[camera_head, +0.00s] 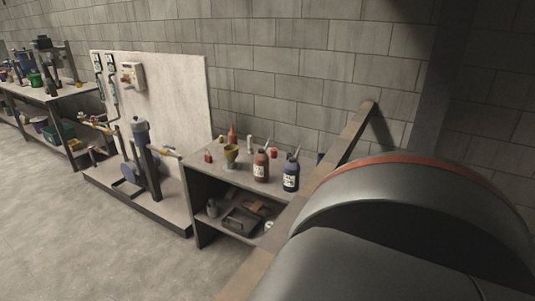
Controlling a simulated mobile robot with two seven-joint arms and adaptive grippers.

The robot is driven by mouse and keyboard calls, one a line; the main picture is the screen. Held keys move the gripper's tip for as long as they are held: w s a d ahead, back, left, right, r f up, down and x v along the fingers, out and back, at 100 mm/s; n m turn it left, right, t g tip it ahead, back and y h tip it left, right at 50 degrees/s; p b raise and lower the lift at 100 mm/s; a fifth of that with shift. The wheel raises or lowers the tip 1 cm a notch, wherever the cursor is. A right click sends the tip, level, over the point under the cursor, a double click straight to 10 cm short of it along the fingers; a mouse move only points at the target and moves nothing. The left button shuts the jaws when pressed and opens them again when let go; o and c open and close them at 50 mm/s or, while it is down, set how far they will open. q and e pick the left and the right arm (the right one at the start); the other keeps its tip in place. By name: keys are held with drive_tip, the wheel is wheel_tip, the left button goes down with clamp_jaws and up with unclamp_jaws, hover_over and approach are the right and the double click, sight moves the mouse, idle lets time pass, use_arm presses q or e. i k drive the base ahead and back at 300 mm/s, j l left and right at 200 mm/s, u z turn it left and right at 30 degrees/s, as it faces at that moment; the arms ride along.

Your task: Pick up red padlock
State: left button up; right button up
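A small red object (208,157) stands at the left front edge of the grey table, and it may be the red padlock. Another small red object (273,153) stands farther back on the same tabletop. Both are too small for me to tell which is a padlock. Neither of my grippers is in view. A large dark rounded part with an orange band fills the lower right and hides the table's right end.
The table (190,190) also bears a yellow funnel-like cup (230,153), a brown bottle (261,166) and a dark blue bottle (290,176). The floor in front is clear.

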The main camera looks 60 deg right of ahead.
sight(208, 157)
drive_tip(key=z, duration=1.65)
drive_tip(key=i+j+z, duration=0.2)
drive_tip(key=z, duration=0.2)
drive_tip(key=i+j+z, duration=0.55)
drive_tip(key=j, duration=0.25)
drive_tip(key=i+j+z, duration=0.1)
drive_tip(key=i+j, duration=0.2)
drive_tip(key=j, duration=0.1)
